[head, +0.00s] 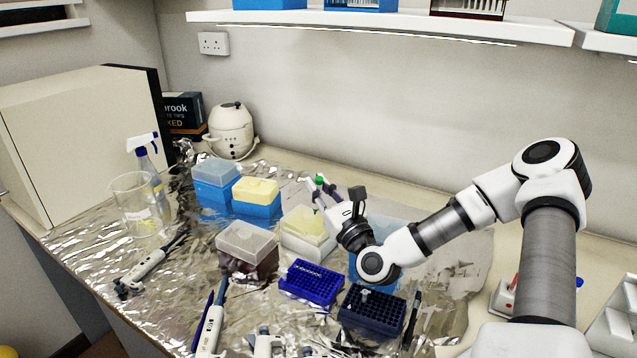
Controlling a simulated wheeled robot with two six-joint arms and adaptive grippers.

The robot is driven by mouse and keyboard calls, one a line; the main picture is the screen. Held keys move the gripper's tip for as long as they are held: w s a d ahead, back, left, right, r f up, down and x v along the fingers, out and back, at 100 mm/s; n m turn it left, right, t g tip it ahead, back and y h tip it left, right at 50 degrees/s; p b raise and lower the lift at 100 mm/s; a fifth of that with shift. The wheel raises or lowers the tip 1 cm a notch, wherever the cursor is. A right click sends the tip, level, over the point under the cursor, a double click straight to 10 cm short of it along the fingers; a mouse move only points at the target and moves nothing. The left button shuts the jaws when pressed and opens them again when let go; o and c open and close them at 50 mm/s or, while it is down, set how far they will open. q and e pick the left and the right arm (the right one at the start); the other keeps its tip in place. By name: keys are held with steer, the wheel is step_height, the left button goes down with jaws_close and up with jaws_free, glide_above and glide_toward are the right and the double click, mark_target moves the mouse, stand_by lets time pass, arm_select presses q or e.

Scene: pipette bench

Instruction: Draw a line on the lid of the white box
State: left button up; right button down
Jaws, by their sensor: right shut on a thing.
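The white box (307,245) stands mid-bench, with a translucent pale yellow lid (304,223). My right gripper (322,191) is just behind and above the right rear of this lid. It is shut on a slim thing with a green end, seemingly a green marker (319,180). My left gripper is out of view.
Blue boxes (214,194) stand behind left, and a brown box (247,262) in front left. Blue tip racks (311,286) (372,316) lie in front. Pipettes (211,325) lie along the front. A glass beaker (139,208) stands left. A shelf (400,22) overhangs the back.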

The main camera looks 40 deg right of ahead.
steer(key=shift+w+d+f, duration=0.1)
steer(key=shift+w+f, duration=0.05)
steer(key=shift+f, duration=0.25)
steer(key=shift+w+d+f, duration=0.1)
steer(key=shift+w+f, duration=0.05)
steer(key=shift+f, duration=0.25)
steer(key=shift+s+a+r, duration=0.3)
steer(key=shift+s+r, duration=0.05)
steer(key=shift+r, duration=0.05)
steer(key=shift+w+d+f+b, duration=0.2)
steer(key=shift+f+b, duration=0.3)
steer(key=shift+b, duration=0.05)
steer(key=shift+f+b, duration=0.2)
steer(key=shift+b, duration=0.1)
steer(key=shift+s+f, duration=0.1)
steer(key=shift+s+a+f, duration=0.1)
steer(key=shift+f+b, duration=0.25)
steer(key=shift+b, duration=0.3)
steer(key=shift+s+p, duration=0.8)
steer(key=shift+p, duration=0.2)
stand_by(1.5)
steer(key=shift+b, duration=0.35)
